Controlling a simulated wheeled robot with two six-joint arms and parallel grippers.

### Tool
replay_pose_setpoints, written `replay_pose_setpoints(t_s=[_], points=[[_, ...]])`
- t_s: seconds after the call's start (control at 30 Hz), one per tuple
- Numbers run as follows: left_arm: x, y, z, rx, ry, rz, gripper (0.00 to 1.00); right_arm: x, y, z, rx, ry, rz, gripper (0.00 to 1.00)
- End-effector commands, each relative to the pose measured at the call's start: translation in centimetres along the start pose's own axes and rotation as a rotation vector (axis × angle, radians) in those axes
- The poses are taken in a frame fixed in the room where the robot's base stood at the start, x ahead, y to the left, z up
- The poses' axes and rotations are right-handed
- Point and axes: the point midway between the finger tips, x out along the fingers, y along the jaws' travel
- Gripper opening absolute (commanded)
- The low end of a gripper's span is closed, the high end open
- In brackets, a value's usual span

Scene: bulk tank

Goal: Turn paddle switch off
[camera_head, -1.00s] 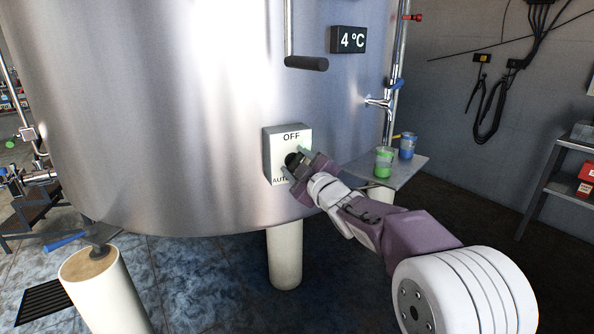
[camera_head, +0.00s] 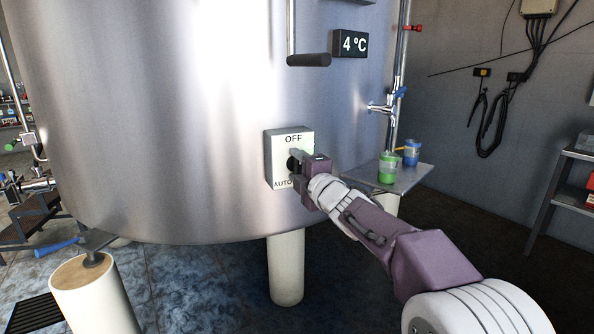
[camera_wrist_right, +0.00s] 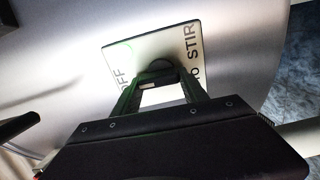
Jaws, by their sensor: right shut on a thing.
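The paddle switch box (camera_head: 279,141) is a pale plate on the front of the steel tank, marked OFF at the top and AUTO at the lower left. Its dark knob (camera_head: 293,163) sits mid-plate, partly hidden by my right gripper (camera_head: 299,166). In the right wrist view the plate (camera_wrist_right: 146,49) shows OFF and STIR lettering, and the dark knob (camera_wrist_right: 157,70) lies between the fingertips. My right gripper (camera_wrist_right: 159,84) is shut on the knob. How the paddle points is hidden by the fingers. My left gripper is not in view.
The tank (camera_head: 180,120) fills the middle, with a black-gripped handle (camera_head: 308,60) above the switch. A white post (camera_head: 95,295) stands at lower left.

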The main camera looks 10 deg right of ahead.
Motion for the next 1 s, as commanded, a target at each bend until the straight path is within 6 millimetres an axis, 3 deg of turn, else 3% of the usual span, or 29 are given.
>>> replay_pose_setpoints(t_s=[0.57, 0.6, 0.67, 1.0], points=[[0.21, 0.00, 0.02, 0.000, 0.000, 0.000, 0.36, 0.02, -0.15, -0.02, -0.028, 0.000, -0.003, 0.10], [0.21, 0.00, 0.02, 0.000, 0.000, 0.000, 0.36, 0.02, -0.16, -0.02, -0.028, 0.000, -0.003, 0.59], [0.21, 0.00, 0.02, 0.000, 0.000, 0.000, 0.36, 0.02, -0.14, -0.02, -0.028, 0.000, -0.002, 0.73], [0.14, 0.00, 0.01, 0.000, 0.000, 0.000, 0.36, -0.25, -0.04, 0.00, -0.028, 0.000, -0.001, 0.73]])
